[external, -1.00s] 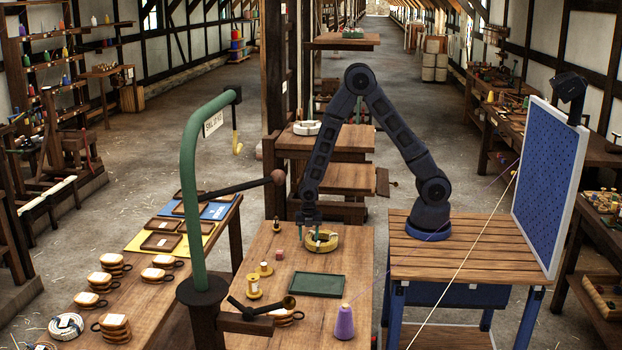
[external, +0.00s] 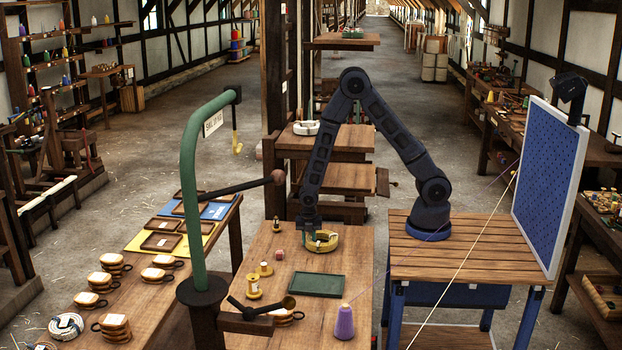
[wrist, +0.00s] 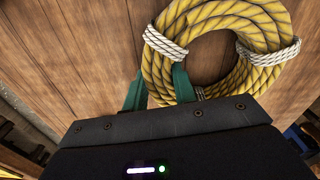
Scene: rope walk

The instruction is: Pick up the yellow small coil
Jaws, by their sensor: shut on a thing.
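The yellow small coil (external: 326,241) lies on the wooden table in the external view, bound with white ties. In the wrist view the yellow coil (wrist: 274,82) fills the upper right, and its open centre shows bare wood. My gripper (external: 312,234) is at the coil's left side in the external view. In the wrist view its green fingers (wrist: 160,90) are shut on the coil's near left rim, close to a white tie. One fingertip overlaps the rope and the other is outside the ring. I cannot tell whether the coil is clear of the table.
A dark green tray (external: 317,284) lies in front of the coil. A green curved post (external: 192,190) rises at the table's left.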

